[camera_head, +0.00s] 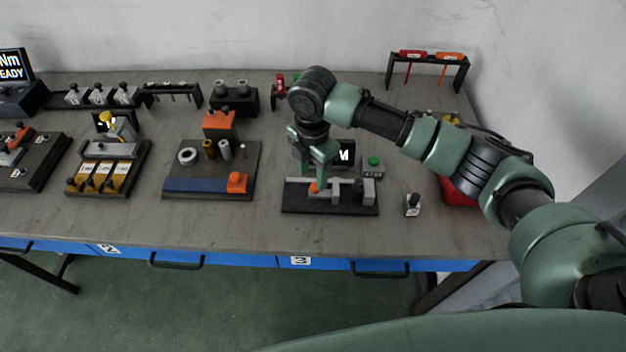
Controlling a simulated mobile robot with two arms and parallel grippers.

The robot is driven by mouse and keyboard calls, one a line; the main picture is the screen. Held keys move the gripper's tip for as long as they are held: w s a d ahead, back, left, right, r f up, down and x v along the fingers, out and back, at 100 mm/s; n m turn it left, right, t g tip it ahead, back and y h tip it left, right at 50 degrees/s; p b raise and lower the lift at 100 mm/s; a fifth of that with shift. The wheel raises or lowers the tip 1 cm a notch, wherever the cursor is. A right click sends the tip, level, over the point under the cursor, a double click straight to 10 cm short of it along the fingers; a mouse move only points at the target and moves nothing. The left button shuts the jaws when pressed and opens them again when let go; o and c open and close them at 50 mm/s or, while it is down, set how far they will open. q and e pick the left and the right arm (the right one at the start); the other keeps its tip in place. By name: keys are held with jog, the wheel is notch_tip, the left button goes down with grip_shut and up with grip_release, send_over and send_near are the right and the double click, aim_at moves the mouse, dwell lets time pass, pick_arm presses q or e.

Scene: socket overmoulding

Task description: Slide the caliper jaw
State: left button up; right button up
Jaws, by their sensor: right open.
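The caliper fixture is a black base (330,208) with a light grey beam and grey blocks, standing at station 3 on the workbench. Its orange jaw piece (314,188) shows at the left part of the beam. My right gripper (316,180) points down over this orange piece, with its green fingers at or around it. It is open; I cannot tell whether the fingers touch the piece. A small display (345,155) behind the fixture is partly hidden by my gripper; only an "M" shows. My left gripper is not in view.
A grey box with a green button (374,163) stands behind the fixture, and a small grey block (412,205) stands to its right. A red item (460,191) lies partly under my right arm. A board with cylinders (212,170) is to the left. The bench front is clear.

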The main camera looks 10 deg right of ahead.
aim_at(312, 186)
jog(key=shift+a+r, duration=0.1)
jog(key=shift+r, duration=2.1)
